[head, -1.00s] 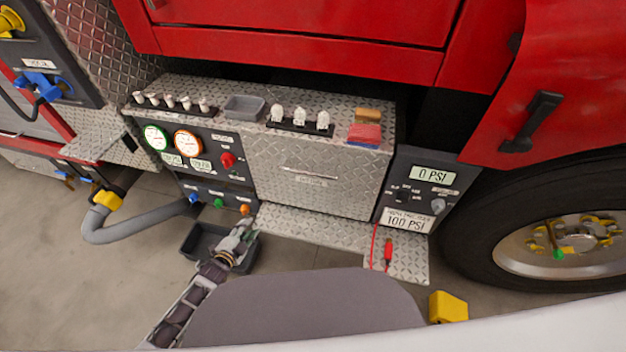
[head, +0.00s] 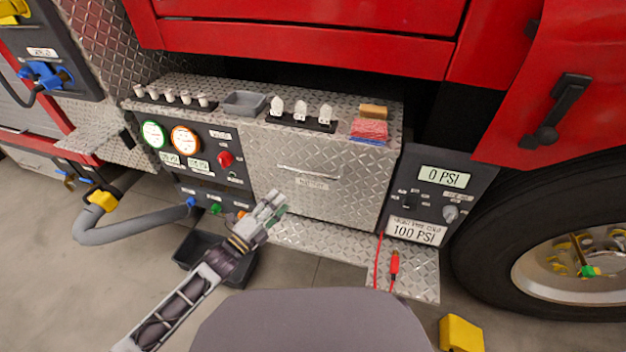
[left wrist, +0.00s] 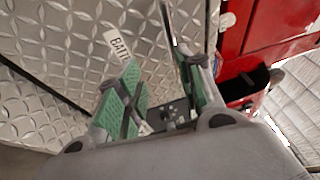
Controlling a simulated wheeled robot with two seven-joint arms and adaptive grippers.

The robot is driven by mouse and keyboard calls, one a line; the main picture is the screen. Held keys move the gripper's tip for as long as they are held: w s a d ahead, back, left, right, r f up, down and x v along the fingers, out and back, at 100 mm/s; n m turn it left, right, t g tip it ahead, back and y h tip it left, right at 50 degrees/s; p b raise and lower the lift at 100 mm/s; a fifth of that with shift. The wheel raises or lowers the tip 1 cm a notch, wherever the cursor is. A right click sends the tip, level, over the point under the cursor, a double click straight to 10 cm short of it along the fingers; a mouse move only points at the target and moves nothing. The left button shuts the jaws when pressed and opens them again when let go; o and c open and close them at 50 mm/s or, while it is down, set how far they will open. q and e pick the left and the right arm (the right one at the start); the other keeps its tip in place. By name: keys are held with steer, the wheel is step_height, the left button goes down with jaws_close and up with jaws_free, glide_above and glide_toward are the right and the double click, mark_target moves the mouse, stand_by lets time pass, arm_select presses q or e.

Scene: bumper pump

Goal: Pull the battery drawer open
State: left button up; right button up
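The battery drawer (head: 340,190) is a diamond-plate front in the middle of the head view, and it looks closed. Its thin bar handle (head: 308,172) runs across the upper front, with a small label (head: 312,184) just below. In the left wrist view the drawer front (left wrist: 60,40) fills the left, with a label beginning "BATT" (left wrist: 119,46). My left gripper (head: 275,202) is below and left of the handle, apart from it in the head view. Its green-padded fingers (left wrist: 160,80) are spread with nothing held between them. My right gripper is not in view.
A gauge panel (head: 205,150) stands left of the drawer and a PSI panel (head: 430,195) right. A diamond-plate step (head: 320,240) juts out below. A dark bin (head: 190,250) lies on the floor beneath my left arm. Bulbs (head: 300,112) and a tray (head: 245,104) sit on top.

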mark_target(310, 173)
arm_select(q)
steer(key=shift+s+d+r+m+h, duration=0.5)
steer(key=shift+d+r, duration=0.15)
steer(key=shift+r, duration=0.1)
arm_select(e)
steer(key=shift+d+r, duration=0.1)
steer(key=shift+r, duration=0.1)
arm_select(q)
steer(key=shift+w+d, duration=0.1)
steer(key=shift+w, duration=0.1)
steer(key=shift+b+x, duration=1.2)
steer(key=shift+x, duration=5.55)
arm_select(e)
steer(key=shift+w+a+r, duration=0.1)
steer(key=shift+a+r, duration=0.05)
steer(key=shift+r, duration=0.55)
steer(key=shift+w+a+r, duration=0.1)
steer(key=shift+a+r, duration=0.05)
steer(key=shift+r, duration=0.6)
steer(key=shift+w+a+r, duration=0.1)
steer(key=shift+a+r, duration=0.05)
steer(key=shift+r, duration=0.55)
arm_select(q)
jaws_close()
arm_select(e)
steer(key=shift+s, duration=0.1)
